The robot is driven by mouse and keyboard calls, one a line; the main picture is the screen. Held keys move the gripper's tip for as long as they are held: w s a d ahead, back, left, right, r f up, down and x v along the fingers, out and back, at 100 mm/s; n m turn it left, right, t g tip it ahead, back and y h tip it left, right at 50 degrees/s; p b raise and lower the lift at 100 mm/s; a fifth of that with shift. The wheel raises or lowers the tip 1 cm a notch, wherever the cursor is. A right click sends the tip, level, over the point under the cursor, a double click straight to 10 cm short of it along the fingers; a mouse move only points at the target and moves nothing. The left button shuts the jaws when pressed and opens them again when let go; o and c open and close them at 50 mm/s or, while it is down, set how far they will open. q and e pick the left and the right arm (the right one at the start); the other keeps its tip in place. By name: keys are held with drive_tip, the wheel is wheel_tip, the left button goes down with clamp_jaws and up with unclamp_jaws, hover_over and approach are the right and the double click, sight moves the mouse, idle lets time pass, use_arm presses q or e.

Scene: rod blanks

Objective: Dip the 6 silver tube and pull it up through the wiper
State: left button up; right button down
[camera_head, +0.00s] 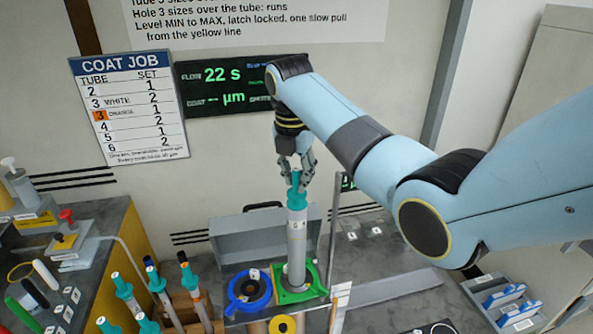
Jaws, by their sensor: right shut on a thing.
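A silver-grey tube (297,250) with a teal cap stands upright in the middle of the camera_head view. It has a small white label whose number is too small to read surely. My right gripper (297,184) is shut on the teal cap at the tube's top, coming down from above. The tube's lower end is inside the opening of a green square plate (313,291), which seems to be the wiper; whatever is below the plate is hidden. My left gripper is not in view.
A blue ring (261,302) sits left of the green plate, and a yellow disc (282,325) is below. Several teal-capped tubes (123,287) stand at lower left. A dark display (223,86) reads 22 s; the coat job board (130,110) hangs beside it. Blue-white blocks (503,296) lie at right.

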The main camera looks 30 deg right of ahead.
sight(296, 193)
drive_tip(key=shift+f+b, duration=1.05)
drive_tip(key=shift+f, duration=1.8)
drive_tip(key=shift+f+b, duration=1.9)
drive_tip(key=shift+f, duration=1.8)
drive_tip(key=shift+f+b, duration=0.75)
drive_tip(key=shift+f, duration=0.55)
